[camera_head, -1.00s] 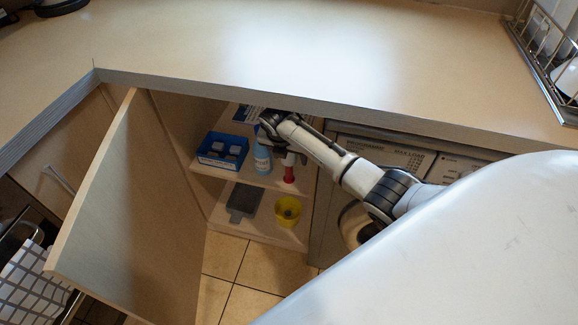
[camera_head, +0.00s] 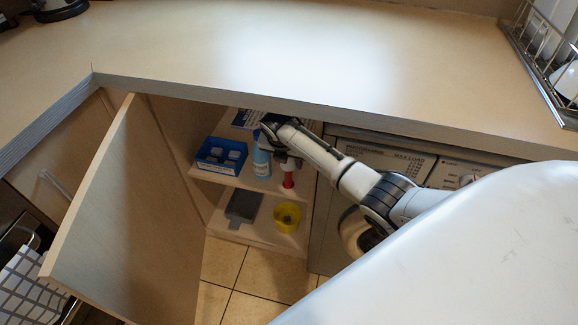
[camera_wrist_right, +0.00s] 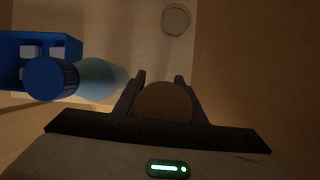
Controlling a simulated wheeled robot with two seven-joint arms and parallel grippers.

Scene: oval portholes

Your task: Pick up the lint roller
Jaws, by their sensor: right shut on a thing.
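The lint roller (camera_head: 288,181) stands upright on the cabinet's upper shelf; its red lower part shows in the head view, and its upper part is hidden by my right gripper (camera_head: 284,157). In the right wrist view my right gripper (camera_wrist_right: 160,88) has a finger on each side of a round brownish top (camera_wrist_right: 163,101), which seems to be the roller's end. The gripper is shut on it. I cannot tell whether the roller is clear of the shelf. My left gripper is in neither view.
A blue bottle (camera_head: 261,163) stands close left of the gripper, with a blue box (camera_head: 220,155) beyond it. The lower shelf holds a grey brush-like thing (camera_head: 243,205) and a yellow cup (camera_head: 287,217). The open door (camera_head: 135,215) and countertop (camera_head: 290,60) border the opening.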

